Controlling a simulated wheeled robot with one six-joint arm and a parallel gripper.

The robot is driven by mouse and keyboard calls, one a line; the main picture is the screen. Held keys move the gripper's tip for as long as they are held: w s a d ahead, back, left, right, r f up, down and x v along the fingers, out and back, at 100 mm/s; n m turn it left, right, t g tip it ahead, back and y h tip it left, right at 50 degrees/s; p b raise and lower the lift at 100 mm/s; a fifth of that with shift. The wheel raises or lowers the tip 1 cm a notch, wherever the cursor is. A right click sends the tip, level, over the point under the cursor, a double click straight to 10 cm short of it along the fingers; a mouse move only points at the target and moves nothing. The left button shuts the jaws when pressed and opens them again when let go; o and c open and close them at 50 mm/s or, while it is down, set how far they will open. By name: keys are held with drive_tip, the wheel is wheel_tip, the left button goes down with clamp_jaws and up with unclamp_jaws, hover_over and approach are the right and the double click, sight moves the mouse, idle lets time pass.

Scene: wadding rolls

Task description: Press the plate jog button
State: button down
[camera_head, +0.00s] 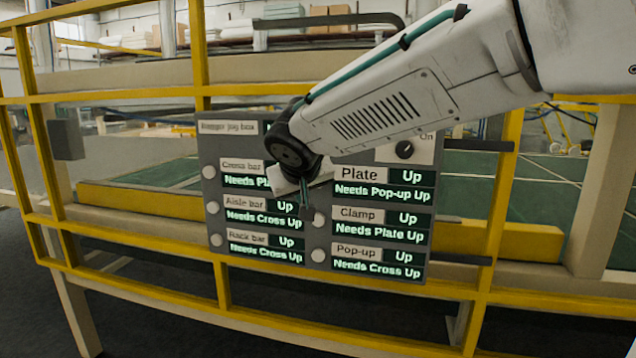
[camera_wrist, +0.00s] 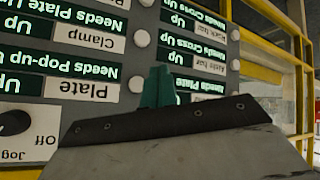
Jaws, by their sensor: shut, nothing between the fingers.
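The grey jog panel (camera_head: 285,262) is mounted on the yellow frame. The Plate label (camera_head: 359,174) reads "Up" and "Needs Pop-up Up"; its round white button is hidden behind my gripper in the head view. In the wrist view, which is upside down, the plate jog button (camera_wrist: 137,84) shows just left of my fingers. My gripper (camera_head: 305,203) is shut and empty, in front of the panel between its two columns. Its teal fingers also show in the wrist view (camera_wrist: 158,75). I cannot tell whether they touch the panel.
The Clamp button (camera_head: 319,219) and Pop-up button (camera_head: 318,255) are below. The Cross bar (camera_head: 208,172), Aisle bar (camera_head: 212,207) and Rack bar (camera_head: 216,240) buttons form the left column. A black knob (camera_head: 404,149) is at upper right. Yellow rails (camera_head: 130,249) surround the panel.

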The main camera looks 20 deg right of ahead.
idle(0.3)
drive_tip(key=w+d, duration=0.5)
drive_tip(key=w, duration=0.2)
idle(0.3)
drive_tip(key=shift+w+d, duration=0.15)
drive_tip(key=shift+d, duration=0.05)
idle(1.8)
drive_tip(key=shift+w+d, duration=0.15)
drive_tip(key=shift+w, duration=0.1)
drive_tip(key=shift+w+d, duration=0.3)
drive_tip(key=shift+w, duration=0.1)
idle(0.8)
idle(0.3)
drive_tip(key=shift+s+a, duration=0.55)
drive_tip(key=shift+s, duration=0.2)
